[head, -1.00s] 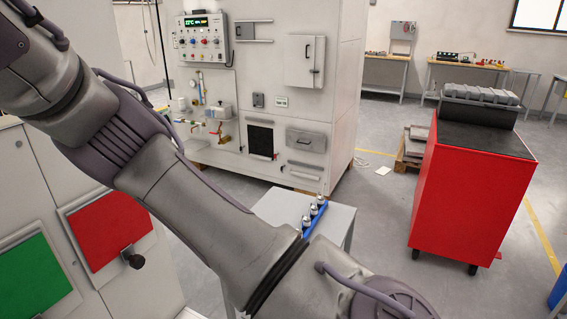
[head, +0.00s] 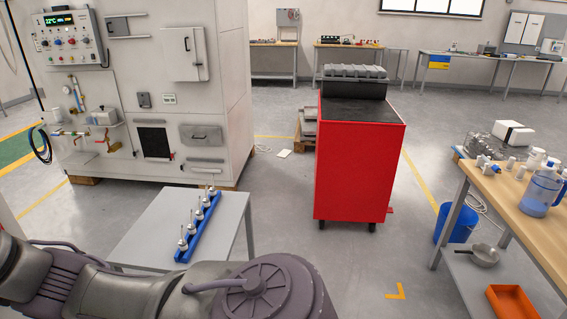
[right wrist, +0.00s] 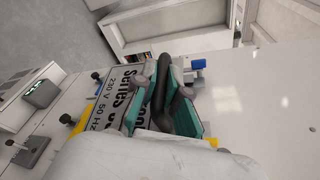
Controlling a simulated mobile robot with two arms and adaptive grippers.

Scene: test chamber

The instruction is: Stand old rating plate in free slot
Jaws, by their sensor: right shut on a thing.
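In the right wrist view my right gripper (right wrist: 163,97) is shut on a grey rating plate (right wrist: 112,95) with black lettering, including "230 V 50 Hz". Its teal-padded fingers lie across the plate and hide part of the lettering. Yellow shows at the plate's left edge and near the fingers; I cannot tell what it belongs to. A pale surface lies around and behind the plate; I cannot tell whether the plate touches it. I cannot make out a free slot. In the head view an arm of mine crosses the lower left, but no gripper shows there.
Dark knobs (right wrist: 67,118) and a small blue piece (right wrist: 198,64) are near the plate. In the head view a grey table (head: 150,225) bears a blue holder (head: 198,228). A red cart (head: 355,170) and wooden workbench (head: 510,205) stand farther right. Open floor lies between them.

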